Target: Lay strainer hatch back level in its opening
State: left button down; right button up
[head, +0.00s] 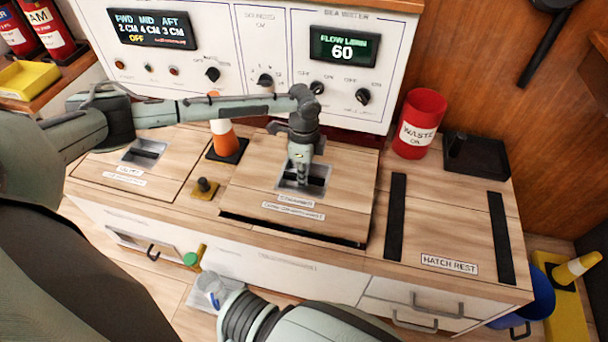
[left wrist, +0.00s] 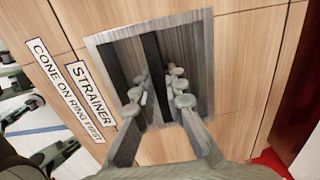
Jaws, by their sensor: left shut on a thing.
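The strainer hatch (head: 345,200) is a square wooden panel at the middle of the counter in the head view. Its label and recessed metal grip also show in the left wrist view, where the hatch (left wrist: 245,100) fills most of the picture. A dark band shows under its front edge, and I cannot tell whether it lies fully level. The opening beneath is hidden by the hatch. My left gripper (head: 300,183) reaches down into the recess and is shut on the dark grip bar (left wrist: 157,75), with fingers on both sides.
The hatch rest (head: 448,225) with two black strips is bare, to the right. An orange-and-white cone (head: 222,140) and a black-knobbed fitting (head: 205,188) stand left of the hatch. A red waste can (head: 418,125) and black tray (head: 478,155) stand at the back right.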

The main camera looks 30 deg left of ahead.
pick_arm(q)
jog(key=shift+w+f+b, duration=0.1)
jog(key=shift+f+b, duration=0.55)
jog(key=shift+f, duration=1.1)
jog(key=c, duration=1.6)
grip_release()
jog(key=shift+o, duration=0.5)
jog(key=shift+s+f, duration=0.2)
notch_tip(320, 180, up, 12)
jog(key=shift+w+r, duration=0.1)
jog(key=shift+r, duration=0.05)
